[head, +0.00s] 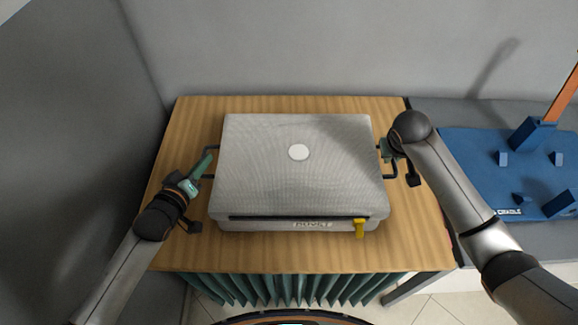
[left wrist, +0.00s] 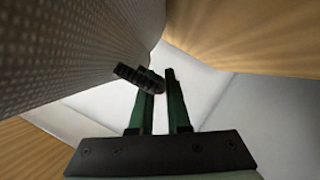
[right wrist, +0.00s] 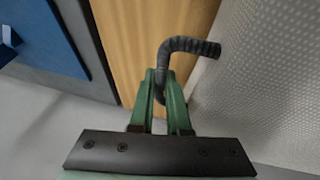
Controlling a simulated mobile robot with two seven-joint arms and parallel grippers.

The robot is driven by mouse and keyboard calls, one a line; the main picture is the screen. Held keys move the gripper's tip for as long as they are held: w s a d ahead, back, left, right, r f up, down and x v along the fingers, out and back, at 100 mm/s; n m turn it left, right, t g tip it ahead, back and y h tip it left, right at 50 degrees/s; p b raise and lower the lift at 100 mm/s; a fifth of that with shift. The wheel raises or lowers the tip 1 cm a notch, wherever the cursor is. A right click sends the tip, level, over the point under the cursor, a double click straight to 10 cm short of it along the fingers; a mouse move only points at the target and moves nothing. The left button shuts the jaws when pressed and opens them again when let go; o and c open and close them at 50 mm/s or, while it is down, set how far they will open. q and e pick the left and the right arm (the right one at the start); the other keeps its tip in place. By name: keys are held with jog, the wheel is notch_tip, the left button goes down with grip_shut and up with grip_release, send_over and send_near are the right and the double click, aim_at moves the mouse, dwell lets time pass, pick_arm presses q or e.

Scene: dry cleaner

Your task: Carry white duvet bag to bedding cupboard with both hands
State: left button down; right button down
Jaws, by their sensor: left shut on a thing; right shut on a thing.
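The white duvet bag (head: 300,180) is a pale, box-shaped textured bag with a round white disc on top, a dark slit along its front, a label and a yellow tag. It lies flat on a wooden-topped cabinet (head: 190,240). Dark loop handles stick out at its left and right sides. My left gripper (head: 208,162) is shut on the left handle (left wrist: 135,76), which also shows in the left wrist view. My right gripper (head: 385,150) is shut on the right handle (right wrist: 190,45), seen clearly in the right wrist view. No bedding cupboard is recognisable in these views.
A blue cradle board (head: 480,165) with several raised blocks and an orange bar (head: 565,95) lies on a grey surface at the right. A grey wall (head: 280,50) stands behind, and a dark panel (head: 70,130) at the left. Green pleated cloth (head: 290,288) hangs below the wooden top.

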pick_arm(q)
jog(key=shift+d, duration=0.25)
pick_arm(e)
jog(key=shift+a+f, duration=0.1)
jog(key=shift+a, duration=0.1)
